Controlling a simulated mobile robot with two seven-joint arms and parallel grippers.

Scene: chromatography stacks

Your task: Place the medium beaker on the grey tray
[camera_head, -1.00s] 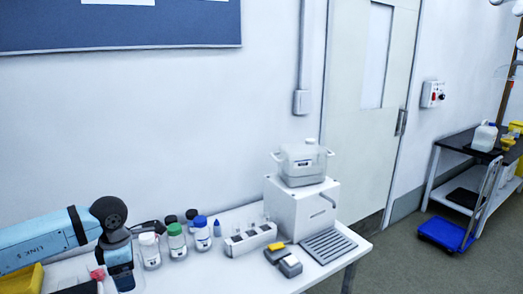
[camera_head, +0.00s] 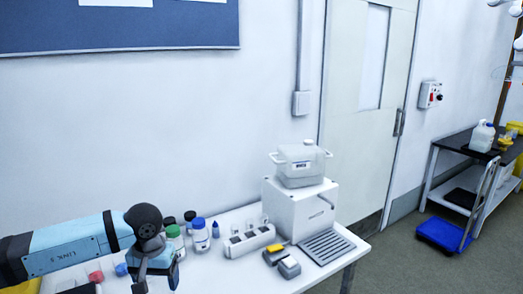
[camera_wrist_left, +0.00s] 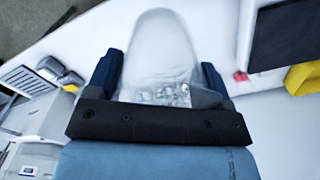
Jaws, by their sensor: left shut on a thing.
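My left gripper (camera_head: 155,277) hangs over the left part of the white bench, pointing down. In the left wrist view its two dark blue fingers (camera_wrist_left: 159,76) are shut on a clear glass beaker (camera_wrist_left: 158,48), one on each side. The beaker is mostly hidden behind the gripper in the head view. A grey ridged tray (camera_head: 327,245) lies flat at the bench's right end, in front of the white box; nothing stands on it. It seems to show at the left of the left wrist view (camera_wrist_left: 22,80). My right gripper is in neither view.
Several capped bottles (camera_head: 200,235) stand just right of my left gripper. A white rack (camera_head: 249,240) and two small grey devices (camera_head: 288,267) lie between them and the tray.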

